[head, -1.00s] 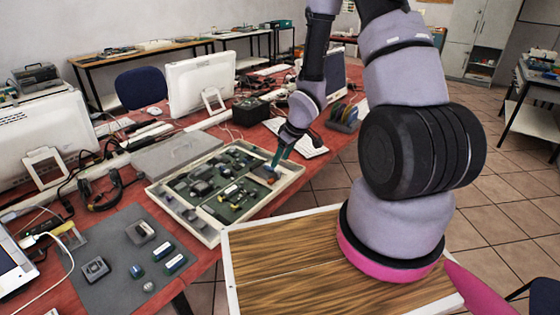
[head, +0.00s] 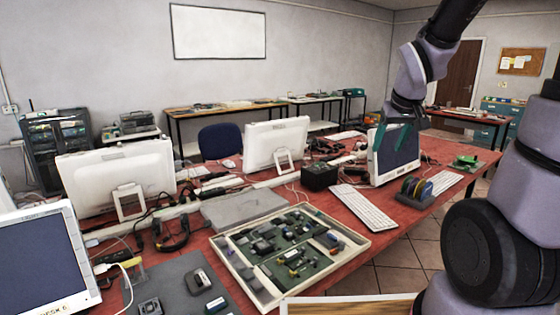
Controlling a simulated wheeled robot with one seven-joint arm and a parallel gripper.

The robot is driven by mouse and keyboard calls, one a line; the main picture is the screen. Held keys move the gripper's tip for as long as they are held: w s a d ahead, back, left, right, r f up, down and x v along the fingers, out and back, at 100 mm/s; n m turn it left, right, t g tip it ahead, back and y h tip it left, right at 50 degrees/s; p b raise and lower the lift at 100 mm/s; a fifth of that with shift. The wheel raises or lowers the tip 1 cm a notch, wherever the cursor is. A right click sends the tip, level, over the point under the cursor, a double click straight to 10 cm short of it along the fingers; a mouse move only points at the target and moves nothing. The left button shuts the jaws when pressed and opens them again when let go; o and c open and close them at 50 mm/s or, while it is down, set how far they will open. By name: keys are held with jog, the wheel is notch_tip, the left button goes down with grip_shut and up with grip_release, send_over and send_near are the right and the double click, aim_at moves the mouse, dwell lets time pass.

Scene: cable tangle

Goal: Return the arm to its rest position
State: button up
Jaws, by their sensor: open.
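My gripper (head: 391,148) hangs in the air at the right of the head view, in front of the right-hand monitor (head: 405,165). Its two teal fingers point down and stand apart, with nothing seen between them. My forearm runs up from it out of the top of the picture. The gripper is above and apart from the red-topped table (head: 340,265). The shallow tray of parts (head: 365,243) lies on the table, left of and below the gripper.
Two more monitors (head: 118,178) (head: 276,145) stand further left. Cables (head: 175,225) lie among them. The air above the table's middle looks clear.

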jog(key=s+a+r+m+t+y, duration=0.1)
jog(key=s+a+r+m+y, duration=0.1)
jog(key=s+r, duration=1)
jog(key=shift+s+a+m, duration=0.7)
jog(key=shift+s+m, duration=0.4)
jog(key=shift+s, duration=0.15)
jog(key=shift+r, duration=0.1)
